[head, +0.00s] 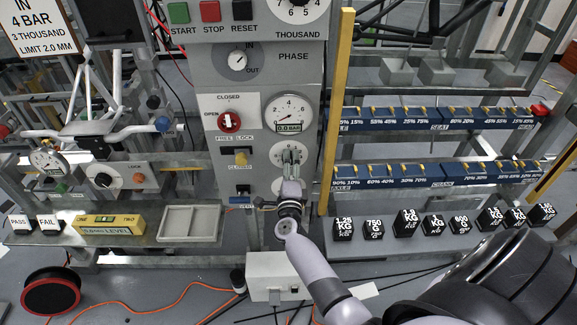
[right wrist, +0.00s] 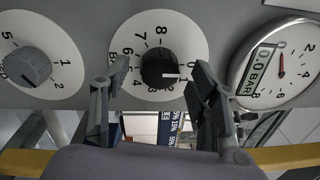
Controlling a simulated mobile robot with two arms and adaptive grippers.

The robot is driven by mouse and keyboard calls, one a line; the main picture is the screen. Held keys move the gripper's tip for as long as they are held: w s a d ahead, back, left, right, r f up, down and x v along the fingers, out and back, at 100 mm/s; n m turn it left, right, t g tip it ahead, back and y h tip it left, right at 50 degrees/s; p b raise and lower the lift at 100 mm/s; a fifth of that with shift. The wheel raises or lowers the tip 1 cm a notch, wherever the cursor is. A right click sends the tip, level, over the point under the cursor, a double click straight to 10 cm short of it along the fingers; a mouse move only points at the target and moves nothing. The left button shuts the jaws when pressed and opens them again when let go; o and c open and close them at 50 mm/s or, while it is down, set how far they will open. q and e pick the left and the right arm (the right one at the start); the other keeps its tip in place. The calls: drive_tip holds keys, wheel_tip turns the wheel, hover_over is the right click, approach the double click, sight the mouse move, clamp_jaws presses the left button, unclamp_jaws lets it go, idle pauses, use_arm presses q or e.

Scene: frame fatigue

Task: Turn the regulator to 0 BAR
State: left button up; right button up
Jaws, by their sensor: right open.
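The regulator dial (head: 278,150) is a white numbered disc on the grey panel, below the round pressure gauge (head: 288,112). In the right wrist view its black knob (right wrist: 160,68) has a white mark pointing right, near the 0 and 1 end of the scale; the exact number is hard to read. The gauge also shows there (right wrist: 280,65), with a red needle and a 0.0 BAR readout. My right gripper (head: 291,157) is open in front of the dial. In the wrist view its fingers (right wrist: 158,85) stand on either side of the knob, with no clear contact. My left gripper is out of view.
Another dial with a grey knob (right wrist: 28,66) sits directly below. Left of the gauge are a red OPEN/CLOSED knob (head: 230,121) and a yellow clamp switch (head: 240,158). A yellow post (head: 337,110) rises close on the right. Black weights (head: 407,222) line the right shelf.

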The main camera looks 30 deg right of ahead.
drive_tip(key=v, duration=1.2)
drive_tip(key=shift+d, duration=0.1)
